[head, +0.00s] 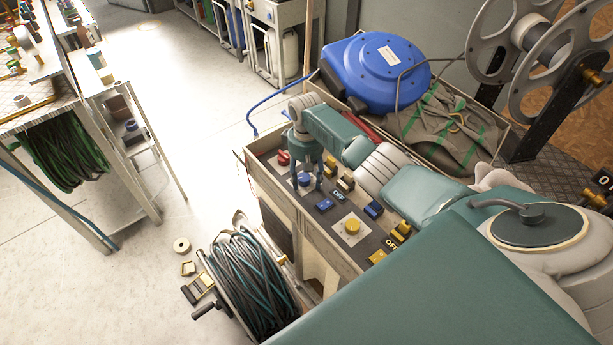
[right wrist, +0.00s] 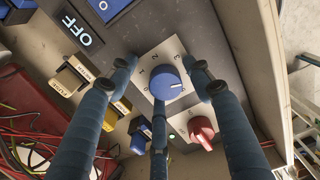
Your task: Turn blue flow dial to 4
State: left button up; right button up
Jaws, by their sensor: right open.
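The blue flow dial (right wrist: 167,82) is a round knob on a white square plate with numbers around it. It also shows in the head view (head: 304,180) on the dark control panel. A white mark on the knob points right and slightly down in the right wrist view; the number beside it is hard to read. My right gripper (right wrist: 165,88) is open, its three fingers spread around the dial with gaps at the left and right. In the head view the right gripper (head: 305,172) points down over the dial. My left gripper is not in view.
A red dial (right wrist: 201,131) sits close beside the blue one. A blue switch (right wrist: 106,5), an OFF label and yellow parts (right wrist: 120,112) are nearby. A blue hose reel (head: 375,72) lies behind the panel. A reel of dark hose (head: 250,285) stands in front.

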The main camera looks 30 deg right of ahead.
aim_at(306, 179)
jog(key=shift+w+r, duration=0.2)
jog(key=shift+r, duration=0.25)
notch_tip(306, 179, up, 11)
jog(key=shift+s, duration=0.2)
dwell(0.4)
